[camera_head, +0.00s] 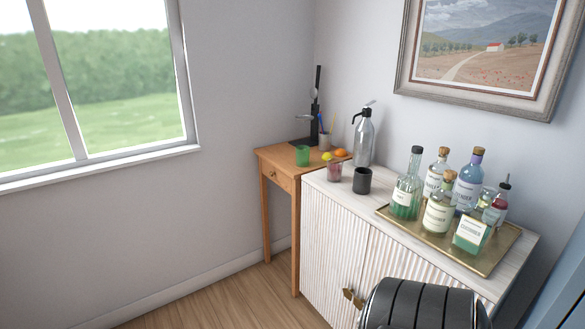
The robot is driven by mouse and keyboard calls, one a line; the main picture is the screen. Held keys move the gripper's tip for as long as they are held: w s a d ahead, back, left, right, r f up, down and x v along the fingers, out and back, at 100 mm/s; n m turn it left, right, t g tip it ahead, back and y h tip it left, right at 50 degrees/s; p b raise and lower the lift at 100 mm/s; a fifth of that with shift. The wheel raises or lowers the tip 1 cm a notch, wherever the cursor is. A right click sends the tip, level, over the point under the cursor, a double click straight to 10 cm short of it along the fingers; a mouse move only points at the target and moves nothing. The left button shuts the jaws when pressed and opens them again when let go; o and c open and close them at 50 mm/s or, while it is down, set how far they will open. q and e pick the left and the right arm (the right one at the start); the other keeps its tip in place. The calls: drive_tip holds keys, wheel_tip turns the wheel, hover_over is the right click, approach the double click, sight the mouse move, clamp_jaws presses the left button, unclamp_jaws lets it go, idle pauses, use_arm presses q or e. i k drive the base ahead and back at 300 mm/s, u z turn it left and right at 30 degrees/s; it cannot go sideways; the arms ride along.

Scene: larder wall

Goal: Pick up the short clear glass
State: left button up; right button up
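No glass stands out as plainly clear. A short see-through tumbler with a pinkish tint (334,171) stands upright on the left end of the white ribbed cabinet (330,231). A dark, opaque cup (362,180) stands just right of it. A short green see-through tumbler (302,155) stands on the small wooden table (275,155) to the left. On the brass tray (484,268), a small glass-like shape (487,196) is partly hidden behind bottles; I cannot tell what it is. Neither of my grippers is in view.
A siphon bottle (364,136) stands behind the cups. Several bottles, including a green one (406,190), crowd the tray. Yellow and orange fruit (341,153) lie on the wooden table. A black ribbed shape (420,304) blocks part of the cabinet front. The floor (215,300) at left is clear.

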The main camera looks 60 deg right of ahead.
sight(335, 166)
drive_tip(key=z, duration=0.2)
drive_tip(key=i, duration=1.05)
drive_tip(key=z, duration=1.05)
drive_tip(key=i, duration=0.7)
drive_tip(key=z, duration=0.65)
